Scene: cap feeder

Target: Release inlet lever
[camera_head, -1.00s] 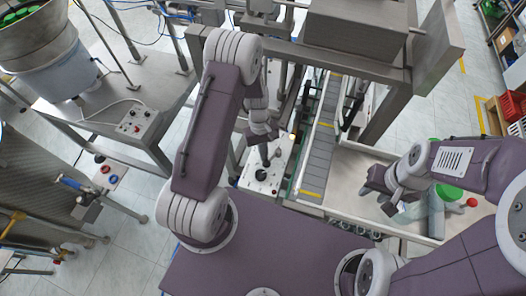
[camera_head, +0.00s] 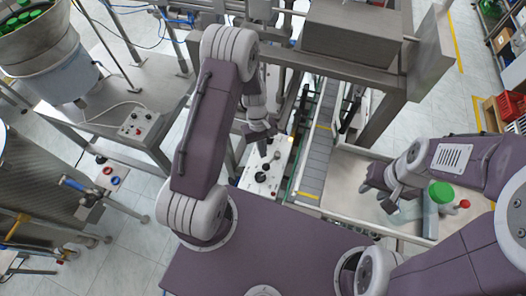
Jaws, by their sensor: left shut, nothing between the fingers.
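A white control panel (camera_head: 253,187) with black-knobbed levers stands beside the conveyor, just past the front of my base. One black knob (camera_head: 261,176) shows near the panel's middle, and another black knob (camera_head: 277,156) shows a little further back and right. I cannot tell which is the inlet lever. My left gripper (camera_head: 262,152) is shut and empty, pointing down just above and behind the nearer knob. It appears apart from both knobs, and my wrist hides part of the panel's back. My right gripper (camera_head: 389,204) hangs over the tray at right; its fingers are too small to judge.
The grey conveyor (camera_head: 315,165) runs right of the panel, with metal framework behind. A metal table (camera_head: 115,110) with a feeder bowl (camera_head: 45,60) stands at left.

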